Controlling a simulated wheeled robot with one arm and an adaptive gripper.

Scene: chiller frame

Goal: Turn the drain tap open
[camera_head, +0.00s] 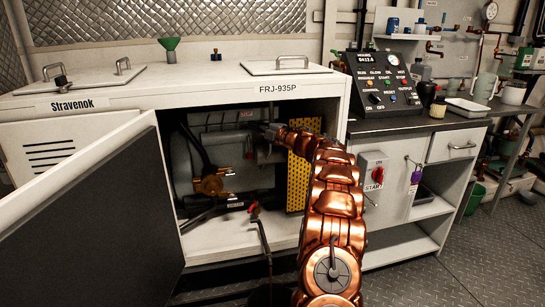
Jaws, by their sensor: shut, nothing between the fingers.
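A small tap with a red handle (254,209), which looks like the drain tap, sits low at the front of the open cabinet. A thin hose or pipe (265,240) runs down from it over the cabinet's front edge. The handle is too small to tell its exact angle. My copper-coloured arm reaches into the cabinet from the lower right. My gripper (268,130) is small and dark at the arm's end, above the tap and well apart from it. It is shut and empty.
The open white door (90,215) stands at the left. Inside are a brass pump-like part (211,184), dark pipes and a yellow perforated panel (298,180) beside my arm. A control box (384,85) and a red switch (377,174) are at the right.

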